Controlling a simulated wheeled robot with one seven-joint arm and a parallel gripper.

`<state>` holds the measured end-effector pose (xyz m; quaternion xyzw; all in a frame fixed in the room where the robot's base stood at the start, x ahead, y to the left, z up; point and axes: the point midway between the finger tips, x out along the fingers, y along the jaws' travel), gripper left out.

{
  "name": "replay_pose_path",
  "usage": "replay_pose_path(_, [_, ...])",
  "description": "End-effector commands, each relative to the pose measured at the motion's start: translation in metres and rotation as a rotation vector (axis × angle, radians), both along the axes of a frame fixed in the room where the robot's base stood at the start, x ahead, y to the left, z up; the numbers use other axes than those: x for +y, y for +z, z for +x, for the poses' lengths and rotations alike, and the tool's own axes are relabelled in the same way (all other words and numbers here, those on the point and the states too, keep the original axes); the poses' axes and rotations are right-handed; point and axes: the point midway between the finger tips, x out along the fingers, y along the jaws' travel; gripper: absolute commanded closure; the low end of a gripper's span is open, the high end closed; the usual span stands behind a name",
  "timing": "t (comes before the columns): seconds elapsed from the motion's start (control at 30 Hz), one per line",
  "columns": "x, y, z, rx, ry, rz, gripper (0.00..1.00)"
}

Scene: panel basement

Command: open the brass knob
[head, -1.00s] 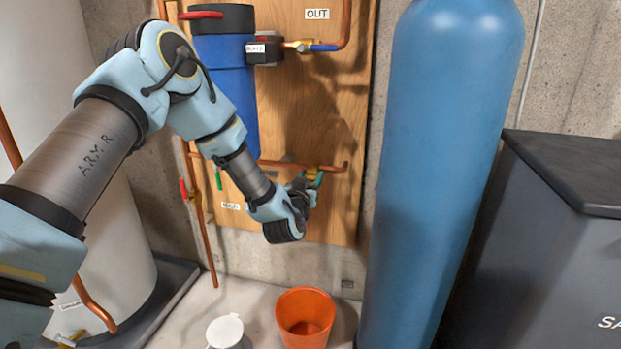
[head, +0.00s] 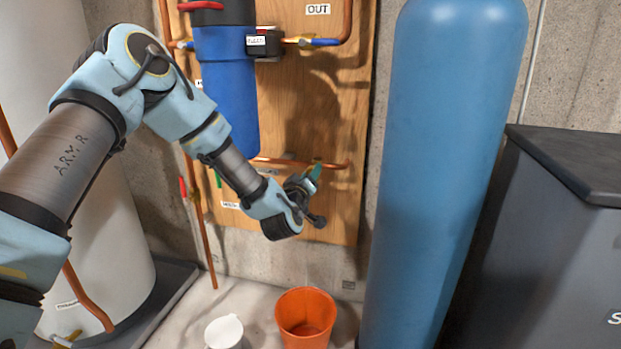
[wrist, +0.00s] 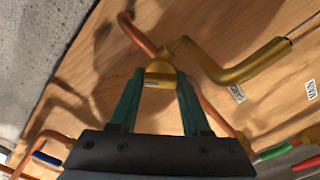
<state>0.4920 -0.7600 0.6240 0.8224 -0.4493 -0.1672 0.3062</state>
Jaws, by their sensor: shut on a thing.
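The brass knob (wrist: 159,75) sits between the two green fingers of my gripper (wrist: 160,84) in the wrist view, with copper pipe running up from it. My gripper is shut on it. In the head view my gripper (head: 311,174) reaches the low copper pipe on the wooden board, and its fingers mostly hide the knob.
A blue filter housing (head: 227,90) hangs on the wooden board (head: 338,120). A tall blue tank (head: 440,170) stands right. An orange bucket (head: 305,312) and white jug (head: 224,333) stand on the floor below.

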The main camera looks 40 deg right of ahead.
Motion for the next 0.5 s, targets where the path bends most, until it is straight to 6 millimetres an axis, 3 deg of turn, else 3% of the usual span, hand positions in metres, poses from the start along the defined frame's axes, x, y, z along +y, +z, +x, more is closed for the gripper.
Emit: replay_pose_path(0.5, [0.0015,-0.0036,0.0022,0.401,0.002,-0.257,1.00])
